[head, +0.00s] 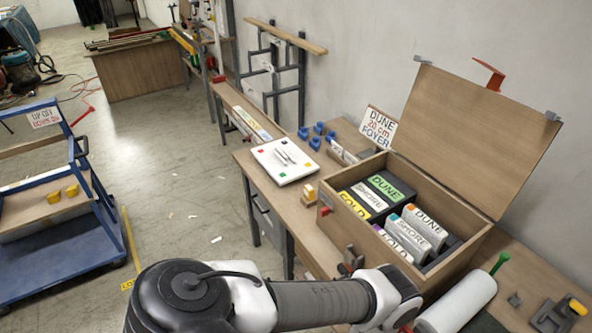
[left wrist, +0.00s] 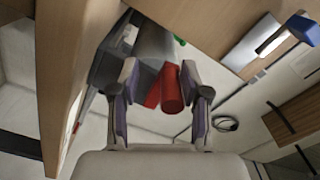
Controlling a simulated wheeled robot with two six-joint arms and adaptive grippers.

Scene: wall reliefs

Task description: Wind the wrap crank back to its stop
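In the left wrist view, a red cylindrical handle (left wrist: 172,90), likely the wrap crank's grip, lies between the fingers of my left gripper (left wrist: 158,95). The fingers are open, and the handle is nearer the right finger. I cannot tell if they touch. A grey part (left wrist: 153,45) is behind the handle. In the head view, a white roll (head: 458,303) lies at the bench's near right, with a red bit (head: 405,329) at the bottom edge. My left arm covers the area beside the roll and its gripper is hidden there. My right gripper is not in view.
An open wooden box (head: 452,262) of labelled blocks stands on the bench behind the roll. A green handle (head: 500,262) rises at the roll's far end. A dark fixture (head: 558,314) is at right. A white board (head: 284,162) lies farther back. A blue cart (head: 60,262) stands left.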

